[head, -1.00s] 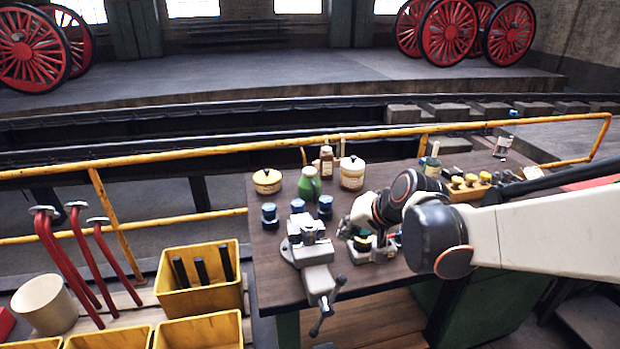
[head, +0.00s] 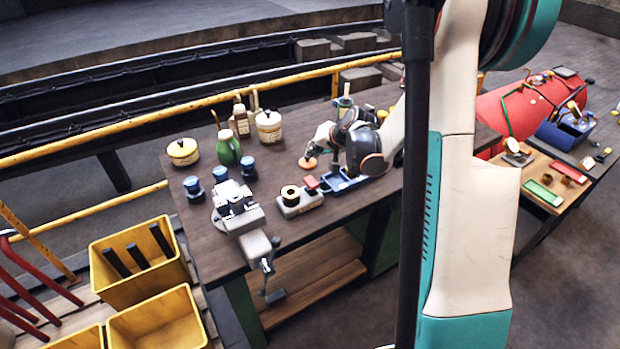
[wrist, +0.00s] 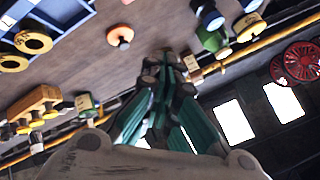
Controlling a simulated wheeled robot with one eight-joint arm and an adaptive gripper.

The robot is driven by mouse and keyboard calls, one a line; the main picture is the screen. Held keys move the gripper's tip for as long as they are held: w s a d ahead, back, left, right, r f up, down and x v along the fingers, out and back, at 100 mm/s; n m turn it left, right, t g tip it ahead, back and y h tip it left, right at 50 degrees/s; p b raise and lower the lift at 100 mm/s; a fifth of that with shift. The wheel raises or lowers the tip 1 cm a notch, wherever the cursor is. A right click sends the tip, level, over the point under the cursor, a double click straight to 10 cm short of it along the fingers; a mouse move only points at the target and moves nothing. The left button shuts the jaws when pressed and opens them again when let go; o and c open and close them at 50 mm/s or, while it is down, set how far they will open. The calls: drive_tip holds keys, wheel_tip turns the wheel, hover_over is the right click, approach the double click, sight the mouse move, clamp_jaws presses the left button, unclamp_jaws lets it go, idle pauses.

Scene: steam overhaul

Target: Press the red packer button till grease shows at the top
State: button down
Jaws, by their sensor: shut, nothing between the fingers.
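The packer (head: 299,202) is a pale grey block on the workbench with a dark, yellow-rimmed round part on top. Its red button (head: 311,183) sits at the block's back right. I cannot make out grease at the top. My gripper (head: 322,140) is behind the packer, above the bench and apart from the button. In the wrist view my gripper (wrist: 168,62) has its fingers together with nothing between them. The packer is not clearly visible in that view.
A vise (head: 238,212) stands left of the packer, and a blue tray (head: 346,180) right of it. An orange disc (head: 308,162) lies near my gripper. Green bottle (head: 228,148) and tins stand at the back left. A yellow railing (head: 110,132) runs behind.

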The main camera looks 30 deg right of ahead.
drive_tip(key=shift+f, duration=0.15)
drive_tip(key=b, duration=0.5)
hover_over(310, 177)
drive_tip(key=s, duration=0.2)
wheel_tip(310, 177, down, 8)
drive_tip(key=shift+w+d+r, duration=0.1)
drive_tip(key=shift+d+r, duration=0.05)
drive_tip(key=shift+r, duration=0.1)
drive_tip(key=shift+f+b, duration=0.55)
idle(0.6)
drive_tip(key=shift+f+b, duration=0.4)
drive_tip(key=shift+b, duration=0.15)
drive_tip(key=shift+f+b, duration=0.9)
drive_tip(key=shift+f, duration=0.1)
idle(1.0)
drive_tip(key=shift+r, duration=0.15)
drive_tip(key=shift+r+p, duration=0.9)
drive_tip(key=shift+r, duration=0.4)
drive_tip(key=shift+r, duration=0.15)
